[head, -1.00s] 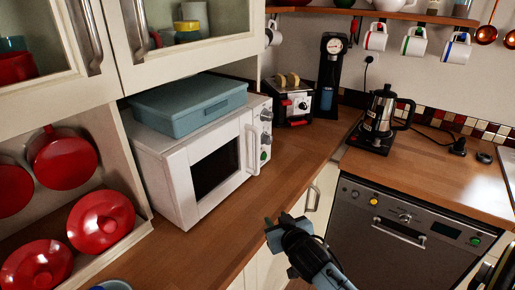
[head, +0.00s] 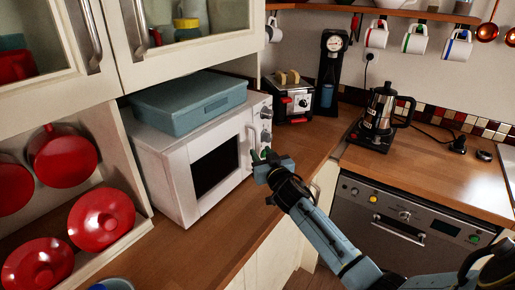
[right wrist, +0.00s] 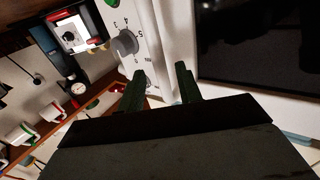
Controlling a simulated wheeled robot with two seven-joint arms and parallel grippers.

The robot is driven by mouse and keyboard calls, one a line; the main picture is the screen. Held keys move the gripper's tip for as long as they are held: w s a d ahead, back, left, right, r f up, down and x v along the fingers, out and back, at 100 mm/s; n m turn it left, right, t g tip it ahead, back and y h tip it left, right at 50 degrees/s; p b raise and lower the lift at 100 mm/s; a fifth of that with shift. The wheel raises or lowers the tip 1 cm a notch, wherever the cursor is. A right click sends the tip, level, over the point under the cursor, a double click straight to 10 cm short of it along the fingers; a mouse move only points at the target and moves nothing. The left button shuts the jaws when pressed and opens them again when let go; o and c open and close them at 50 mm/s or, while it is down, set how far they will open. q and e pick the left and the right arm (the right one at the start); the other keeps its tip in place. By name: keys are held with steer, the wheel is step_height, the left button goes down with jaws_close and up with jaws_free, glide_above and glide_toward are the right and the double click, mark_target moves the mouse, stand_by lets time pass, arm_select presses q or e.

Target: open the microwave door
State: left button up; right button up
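The white microwave (head: 172,165) stands on the wooden counter with its door (head: 212,168) shut. Its upright white handle (head: 250,140) is at the right edge of the door, beside the knobs. My right gripper (head: 260,161) is at the lower end of the handle. In the right wrist view its two dark fingers (right wrist: 162,80) are apart, with the white handle (right wrist: 165,50) seen between and beyond them. I cannot tell whether they touch it. The dark door window (right wrist: 255,45) is to the right there. My left gripper is not in view.
A blue box (head: 188,103) lies on top of the microwave. A control knob (right wrist: 125,43) is close to the fingers. A toaster (head: 292,102) and a coffee maker (head: 380,115) stand farther back. The counter's front edge runs below my right arm.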

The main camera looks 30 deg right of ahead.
mark_target(258, 149)
steer(key=shift+w+d, duration=0.2)
steer(key=shift+w, duration=0.8)
steer(key=shift+w+d, duration=0.15)
steer(key=shift+w, duration=0.85)
jaws_close()
